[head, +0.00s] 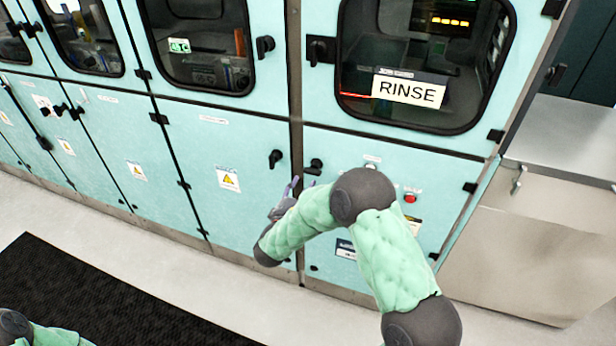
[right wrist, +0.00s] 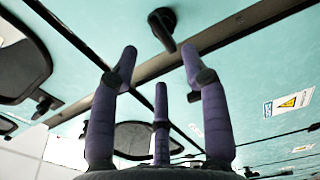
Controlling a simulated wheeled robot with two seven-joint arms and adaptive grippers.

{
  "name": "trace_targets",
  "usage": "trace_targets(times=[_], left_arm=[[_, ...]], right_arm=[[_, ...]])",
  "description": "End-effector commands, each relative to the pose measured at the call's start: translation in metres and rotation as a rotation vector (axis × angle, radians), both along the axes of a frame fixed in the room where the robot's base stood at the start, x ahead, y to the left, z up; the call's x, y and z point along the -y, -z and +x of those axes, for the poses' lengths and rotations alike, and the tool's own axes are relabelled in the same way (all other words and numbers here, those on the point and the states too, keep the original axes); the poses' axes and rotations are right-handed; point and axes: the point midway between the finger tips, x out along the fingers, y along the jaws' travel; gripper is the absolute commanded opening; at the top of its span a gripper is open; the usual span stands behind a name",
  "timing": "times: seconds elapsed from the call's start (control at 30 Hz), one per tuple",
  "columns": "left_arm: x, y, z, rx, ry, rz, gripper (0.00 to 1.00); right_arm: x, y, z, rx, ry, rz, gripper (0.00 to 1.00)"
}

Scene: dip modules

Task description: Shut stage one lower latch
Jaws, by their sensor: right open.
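Two black latches sit low on the mint cabinet fronts in the head view, either side of an upright post: one on the left lower door (head: 276,158), one on the lower door under the RINSE window (head: 313,167). No label tells me which is stage one. My right gripper (head: 288,190) is just below them, partly hidden by my own arm. In the right wrist view, its purple fingers (right wrist: 158,65) are spread and empty. A black latch (right wrist: 163,25) lies beyond the fingertips, apparently apart from them. My left gripper is not in view.
The RINSE sign (head: 408,89) is on the upper right window. A red button (head: 410,198) sits on the lower right front. A steel bench (head: 545,190) stands at the right. A black mat (head: 95,300) lies on the floor, with clear floor beside it.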

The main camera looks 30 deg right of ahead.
Motion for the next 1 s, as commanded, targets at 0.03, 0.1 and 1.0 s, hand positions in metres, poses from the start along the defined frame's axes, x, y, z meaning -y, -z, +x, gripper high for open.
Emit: trace_targets(times=[0.03,0.1,1.0], left_arm=[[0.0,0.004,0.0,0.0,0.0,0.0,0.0],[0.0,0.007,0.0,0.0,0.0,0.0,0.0],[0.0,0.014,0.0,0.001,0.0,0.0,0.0]], right_arm=[[0.009,0.002,0.006,0.001,0.004,0.001,0.46],[0.018,0.002,0.014,-0.001,0.003,0.001,0.46],[0.05,0.001,0.042,-0.003,0.0,0.001,0.0]])
